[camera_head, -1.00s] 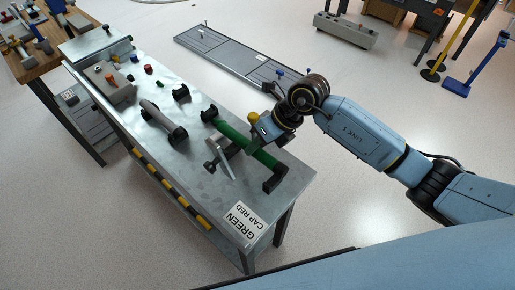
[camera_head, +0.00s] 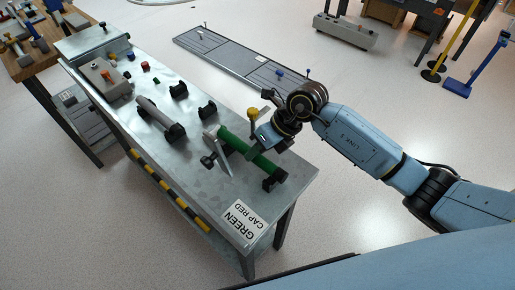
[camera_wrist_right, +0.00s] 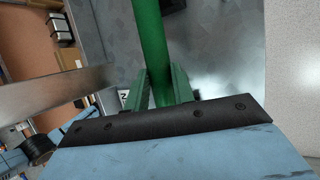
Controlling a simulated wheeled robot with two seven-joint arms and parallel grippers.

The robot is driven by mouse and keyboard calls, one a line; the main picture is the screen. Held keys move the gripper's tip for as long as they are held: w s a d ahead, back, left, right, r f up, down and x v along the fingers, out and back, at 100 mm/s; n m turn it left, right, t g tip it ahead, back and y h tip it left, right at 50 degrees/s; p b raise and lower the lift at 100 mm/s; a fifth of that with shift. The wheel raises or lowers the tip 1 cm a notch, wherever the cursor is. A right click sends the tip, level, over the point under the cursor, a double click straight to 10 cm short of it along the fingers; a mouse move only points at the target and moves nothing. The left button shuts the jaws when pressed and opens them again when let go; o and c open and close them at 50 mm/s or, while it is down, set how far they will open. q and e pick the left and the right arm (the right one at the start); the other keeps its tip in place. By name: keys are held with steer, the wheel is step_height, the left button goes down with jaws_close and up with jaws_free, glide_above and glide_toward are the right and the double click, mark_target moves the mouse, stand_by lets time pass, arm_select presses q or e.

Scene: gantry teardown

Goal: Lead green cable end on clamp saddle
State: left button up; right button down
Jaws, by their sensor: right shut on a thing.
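The green cable (camera_head: 262,163) is a thick straight green length lying diagonally at the near end of the metal bench. Its far end (camera_head: 223,133) is beside the grey clamp (camera_head: 210,142) with its upright plate; I cannot tell if it touches the clamp. Its near end is at a black saddle (camera_head: 270,184). My right gripper (camera_head: 251,149) is shut on the cable along its middle; in the right wrist view the cable (camera_wrist_right: 150,40) runs up between the fingers (camera_wrist_right: 158,90). Another black saddle (camera_head: 207,111) stands empty. My left gripper is out of view.
A grey cylinder (camera_head: 155,115) rests on black saddles farther along the bench. A button box (camera_head: 104,77) and small coloured caps stand beyond it. A sign (camera_head: 242,219) reading GREEN CAP RED is at the bench's near edge. A flat grey rack (camera_head: 225,58) lies behind.

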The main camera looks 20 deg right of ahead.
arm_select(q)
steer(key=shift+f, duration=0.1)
arm_select(e)
steer(key=shift+f, duration=0.15)
stand_by(0.3)
arm_select(q)
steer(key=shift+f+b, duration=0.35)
steer(key=shift+b, duration=0.1)
arm_select(e)
steer(key=shift+f, duration=0.5)
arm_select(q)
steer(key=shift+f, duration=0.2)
arm_select(e)
steer(key=shift+f, duration=0.3)
steer(key=c, duration=1.1)
jaws_free()
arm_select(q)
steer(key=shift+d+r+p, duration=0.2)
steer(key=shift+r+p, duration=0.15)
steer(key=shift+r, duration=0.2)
arm_select(e)
steer(key=v, duration=1.3)
steer(key=shift+d, duration=0.2)
